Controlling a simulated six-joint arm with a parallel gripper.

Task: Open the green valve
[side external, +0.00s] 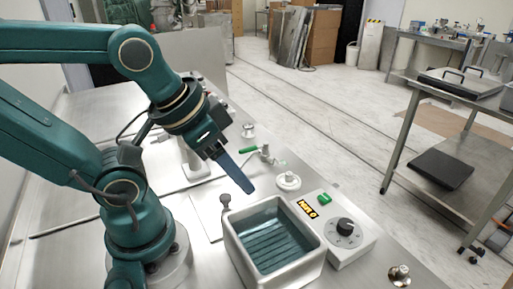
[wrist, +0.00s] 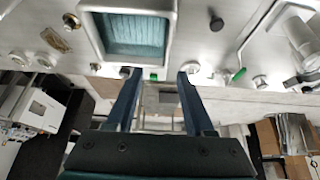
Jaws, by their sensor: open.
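The valve's green lever handle (side external: 248,150) sits on a small metal valve body (side external: 266,156) on the steel table, behind the tray in the side external view. In the wrist view the green handle (wrist: 240,73) is right of my fingers. My gripper (side external: 250,188) points down and to the right, above the table, in front of the valve in the side external picture. Its two fingers (wrist: 158,74) are spread apart with nothing between them in the wrist view. The gripper is apart from the handle.
A metal tray (side external: 317,246) with a blue-green ribbed inside stands at the front. A white round fitting (side external: 289,181) is near the valve.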

